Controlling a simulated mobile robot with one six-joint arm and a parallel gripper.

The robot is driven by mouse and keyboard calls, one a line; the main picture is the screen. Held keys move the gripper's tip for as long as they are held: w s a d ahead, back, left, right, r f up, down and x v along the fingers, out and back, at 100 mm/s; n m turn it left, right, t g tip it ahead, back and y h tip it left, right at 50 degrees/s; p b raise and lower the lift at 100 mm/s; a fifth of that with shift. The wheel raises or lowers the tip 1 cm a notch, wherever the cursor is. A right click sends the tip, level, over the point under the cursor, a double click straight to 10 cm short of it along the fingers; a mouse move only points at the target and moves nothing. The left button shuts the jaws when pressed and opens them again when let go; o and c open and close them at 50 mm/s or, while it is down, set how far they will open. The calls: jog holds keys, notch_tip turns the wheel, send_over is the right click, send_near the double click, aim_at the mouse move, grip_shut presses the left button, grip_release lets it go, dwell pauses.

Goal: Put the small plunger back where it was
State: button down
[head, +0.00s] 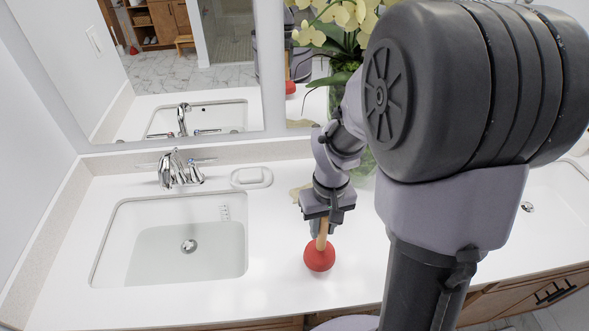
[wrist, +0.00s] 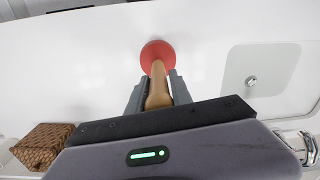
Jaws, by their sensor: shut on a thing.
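The small plunger has a red rubber cup (head: 319,256) and a wooden handle (head: 322,233). In the head view it is upright or slightly tilted, cup down, at the white countertop right of the left sink. I cannot tell whether the cup touches the counter. My gripper (head: 322,222) is shut on the wooden handle, above the cup. In the wrist view the handle (wrist: 158,88) runs between the two grey fingers (wrist: 158,92), with the red cup (wrist: 157,54) beyond them. The handle's upper end is hidden by my gripper in the head view.
The left sink (head: 180,245) with its chrome faucet (head: 180,170) lies to the left, a soap dish (head: 251,177) behind. Yellow flowers (head: 340,20) stand behind my arm. A second sink (head: 555,205) is at right. A brown patterned box (wrist: 42,146) shows in the wrist view.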

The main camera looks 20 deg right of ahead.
aim_at(319, 255)
jog(key=f, duration=0.1)
jog(key=w+d+f+b, duration=0.1)
jog(key=f, duration=0.2)
jog(key=shift+w+d+b, duration=0.3)
jog(key=shift+w+d, duration=0.1)
jog(key=shift+r, duration=0.15)
jog(key=c, duration=1.1)
grip_release()
jog(key=shift+f, duration=0.2)
jog(key=shift+c, duration=0.2)
